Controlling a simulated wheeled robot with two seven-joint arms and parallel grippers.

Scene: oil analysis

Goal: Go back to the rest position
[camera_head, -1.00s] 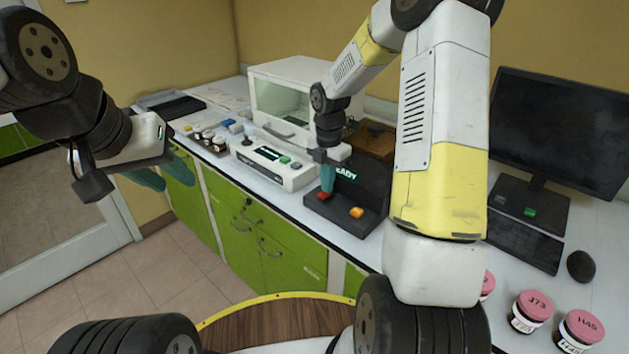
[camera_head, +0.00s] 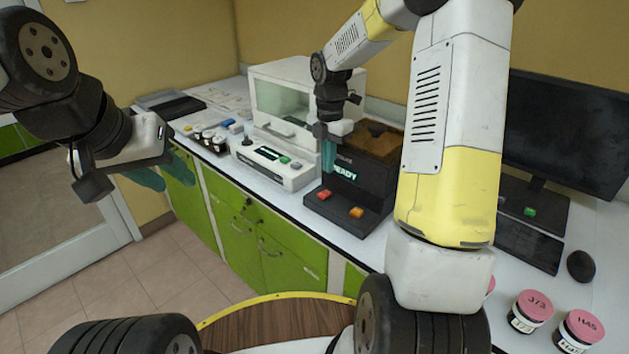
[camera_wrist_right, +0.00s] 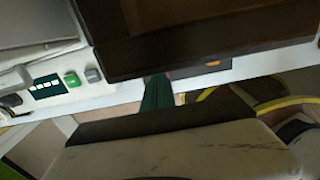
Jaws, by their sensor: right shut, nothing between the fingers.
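My left gripper (camera_head: 163,174) hangs at the left of the head view, over the floor in front of the green cabinets. Its two green fingers are spread apart with nothing between them. My right gripper (camera_head: 328,160) points down above the black device (camera_head: 340,188) that shows "READY". Its green fingers are shut and empty, and they are apart from the red button (camera_head: 324,194) and the orange button (camera_head: 356,212). The shut fingers also show in the right wrist view (camera_wrist_right: 157,93).
A white instrument (camera_head: 275,165) with a display and a glass-windowed cabinet (camera_head: 285,102) stand left of the black device. A small rack of vials (camera_head: 208,140) is farther left. A monitor (camera_head: 565,130) and jars with pink lids (camera_head: 530,308) are at the right.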

